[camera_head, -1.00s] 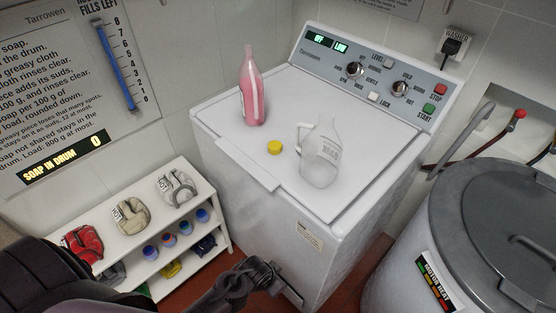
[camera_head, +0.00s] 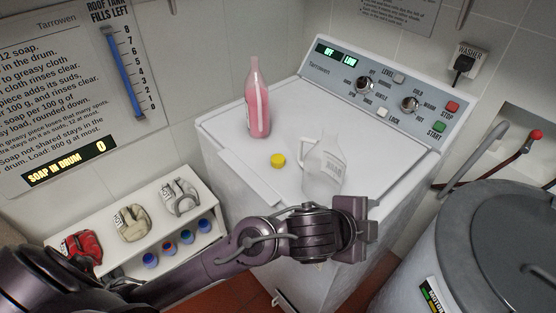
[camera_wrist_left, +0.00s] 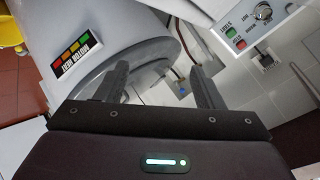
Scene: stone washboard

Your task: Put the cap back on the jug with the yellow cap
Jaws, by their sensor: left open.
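The yellow cap (camera_head: 278,160) lies by itself on the white top of the washer (camera_head: 225,140). A clear, whitish jug with a side handle (camera_head: 323,172) stands upright to its right, with no cap seen on its neck. My left gripper (camera_head: 368,228) is open and empty, in front and to the right of the jug, at the washer's front edge. It covers part of the washer's front. In the left wrist view its two fingers (camera_wrist_left: 160,76) are spread apart with nothing between them. My right gripper is not in view.
A pink bottle (camera_head: 257,108) stands behind the cap. The control panel (camera_head: 390,95) rises along the washer's back. A grey drum (camera_head: 490,240) stands at the right. A low white shelf (camera_head: 150,225) with gloves and small cups is at the left. The washer top around the cap is clear.

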